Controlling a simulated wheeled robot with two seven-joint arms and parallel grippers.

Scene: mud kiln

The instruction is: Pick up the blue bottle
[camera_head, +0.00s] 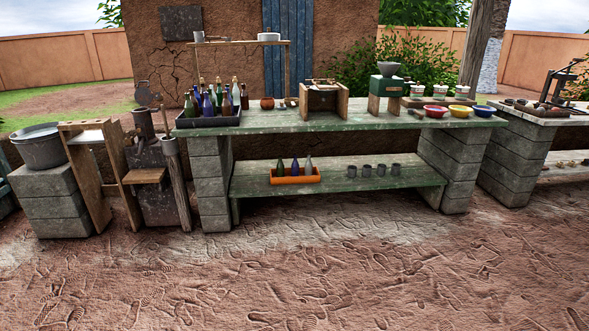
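A dark blue bottle (295,168) stands upright in an orange tray (296,179) on the lower shelf of the green bench, between a green bottle (280,169) and a grey bottle (308,167). More blue bottles (207,106) stand among green, brown and clear ones in a black tray (208,121) at the left end of the bench top. The bottles there partly hide one another. Neither of my grippers is in view.
The green bench top (340,122) rests on block pillars (210,180). Several dark cups (366,171) stand right of the orange tray. Coloured bowls (459,111) sit at the top's right. A wooden stand (90,170) and metal basin (38,148) are left. The dirt floor in front is clear.

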